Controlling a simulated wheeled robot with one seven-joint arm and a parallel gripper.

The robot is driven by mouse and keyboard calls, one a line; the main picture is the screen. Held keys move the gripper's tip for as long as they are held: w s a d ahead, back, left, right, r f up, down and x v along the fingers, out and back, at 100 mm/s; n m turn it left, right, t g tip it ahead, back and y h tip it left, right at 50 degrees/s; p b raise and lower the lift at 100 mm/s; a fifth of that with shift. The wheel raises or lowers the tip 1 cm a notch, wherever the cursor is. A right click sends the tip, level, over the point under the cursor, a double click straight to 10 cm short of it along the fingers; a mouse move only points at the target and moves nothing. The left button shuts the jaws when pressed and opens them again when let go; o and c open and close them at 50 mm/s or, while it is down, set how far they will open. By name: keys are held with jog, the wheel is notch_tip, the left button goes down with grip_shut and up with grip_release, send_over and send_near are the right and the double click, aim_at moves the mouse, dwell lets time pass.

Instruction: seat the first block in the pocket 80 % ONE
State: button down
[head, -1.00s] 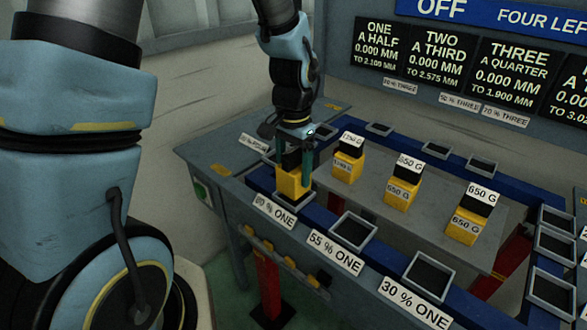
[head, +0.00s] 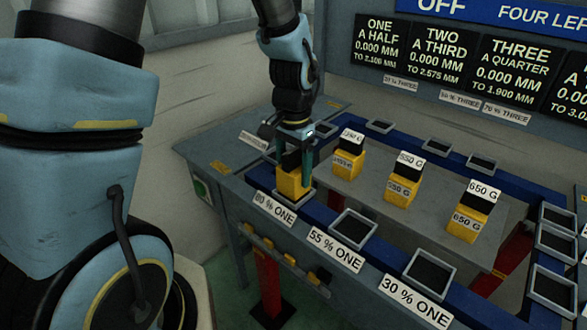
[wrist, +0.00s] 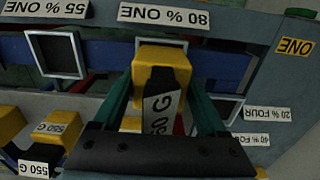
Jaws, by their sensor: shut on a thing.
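A yellow block with a black top (head: 292,183) is between the fingers of my gripper (head: 296,160), at the pocket by the label 80 % ONE (head: 274,210). In the wrist view the block (wrist: 163,65) sits between two green fingers, which are shut on it, and part of its white label shows. The pocket's grey rim (head: 304,199) shows around the block's base. The block looks upright; I cannot tell how deep it stands in the pocket.
Empty pockets 55 % ONE (head: 353,228) and 30 % ONE (head: 430,272) lie to the right. Several yellow and black blocks, such as one marked 550 G (head: 402,185), stand on the grey middle plate (head: 430,145). Wall boards (head: 440,60) rise behind.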

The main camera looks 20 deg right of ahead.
aim_at(293, 150)
jog(key=shift+f+b, duration=0.5)
jog(key=shift+f, duration=0.2)
grip_release()
notch_tip(293, 150, up, 11)
jog(key=shift+f+b, duration=0.1)
jog(key=shift+b, duration=0.6)
jog(key=a+f+n, duration=0.2)
jog(key=a+n, duration=0.3)
jog(key=a, duration=0.7)
jog(key=w+a+f+n+t, duration=0.1)
jog(key=a+n, duration=0.5)
jog(key=a, duration=0.7)
jog(key=shift+a+f+t, duration=0.15)
jog(key=shift+f+t, duration=0.15)
jog(key=shift+f, duration=0.4)
